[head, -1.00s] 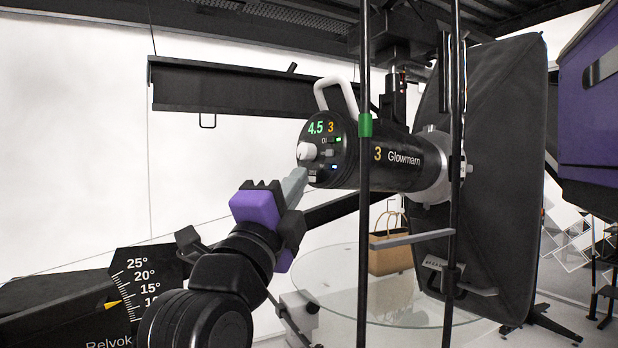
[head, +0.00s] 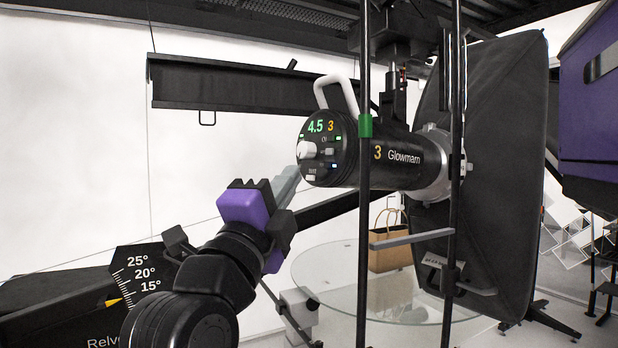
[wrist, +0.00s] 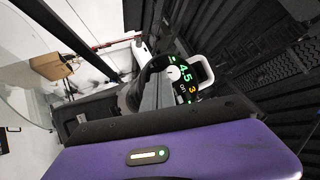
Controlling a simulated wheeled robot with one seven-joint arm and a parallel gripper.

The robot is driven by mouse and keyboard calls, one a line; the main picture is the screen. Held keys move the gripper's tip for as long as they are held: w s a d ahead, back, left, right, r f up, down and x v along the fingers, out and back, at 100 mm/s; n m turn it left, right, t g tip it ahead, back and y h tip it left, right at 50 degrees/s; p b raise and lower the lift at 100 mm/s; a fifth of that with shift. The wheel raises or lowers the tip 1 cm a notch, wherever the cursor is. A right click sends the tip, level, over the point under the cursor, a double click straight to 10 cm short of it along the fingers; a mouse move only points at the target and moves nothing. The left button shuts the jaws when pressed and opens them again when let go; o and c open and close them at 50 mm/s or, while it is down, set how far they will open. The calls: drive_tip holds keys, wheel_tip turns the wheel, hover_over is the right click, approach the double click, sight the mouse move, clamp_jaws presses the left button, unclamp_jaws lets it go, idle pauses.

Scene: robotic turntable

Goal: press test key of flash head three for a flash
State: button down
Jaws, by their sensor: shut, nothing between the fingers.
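Flash head three (head: 395,170) is a black cylinder marked "3 Glowmarn", hung level with its control panel facing left. The panel shows a green "4.5", an orange "3", a white knob (head: 306,150), small lit keys and a pale key (head: 311,177) at its lower edge, its label too small to read surely. My gripper (head: 289,176) is shut and empty, its grey fingers just left of the panel and seemingly apart from it. In the wrist view the grey fingers (wrist: 160,90) cover part of the panel (wrist: 186,82), and the lower keys are hidden.
A large black softbox (head: 490,180) is mounted on the head's right end. Two thin black uprights (head: 363,230) cross in front of the head. A glass turntable (head: 335,285) with a tan bag (head: 388,250) stands below and behind. White backdrop lies open at left.

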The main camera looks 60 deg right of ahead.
drive_tip(key=shift+w+a+r, duration=0.1)
drive_tip(key=shift+w+a, duration=0.25)
drive_tip(key=shift+a, duration=0.4)
drive_tip(key=shift+w+a+r, duration=0.1)
drive_tip(key=shift+w+a, duration=0.25)
drive_tip(key=shift+a, duration=0.4)
drive_tip(key=shift+w+a+r, duration=0.1)
drive_tip(key=shift+w+a, duration=0.25)
drive_tip(key=shift+a, duration=0.4)
